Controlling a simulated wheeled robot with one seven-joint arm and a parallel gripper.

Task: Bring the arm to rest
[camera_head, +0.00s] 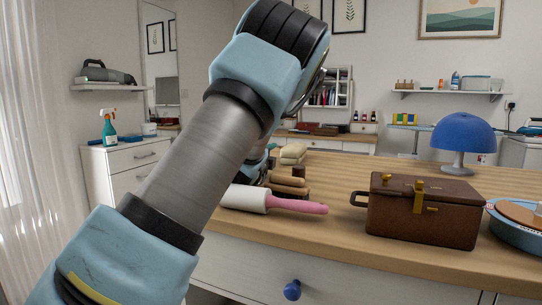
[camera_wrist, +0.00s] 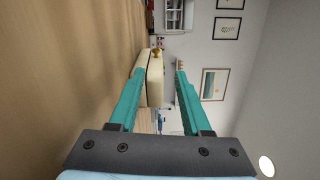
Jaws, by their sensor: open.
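My arm (camera_head: 205,145) reaches up across the head view from the lower left and bends over near the top. Its gripper end is mostly hidden behind the arm there. In the wrist view my gripper (camera_wrist: 160,72) shows two teal fingers spread apart. A cream block-like thing (camera_wrist: 154,88) with a small gold knob appears between the fingers, close to the left one in the picture. I cannot tell how far beyond the fingers it is. The wooden tabletop (camera_wrist: 60,80) runs along the left side of that tilted view.
On the wooden counter (camera_head: 450,260) are a pink-handled rolling pin (camera_head: 295,204), stacked tan pieces (camera_head: 290,183), a brown chest (camera_head: 425,215), a blue dish (camera_head: 515,232) and a blue lamp (camera_head: 463,135). A white cabinet (camera_head: 130,165) with a spray bottle (camera_head: 109,128) stands at left.

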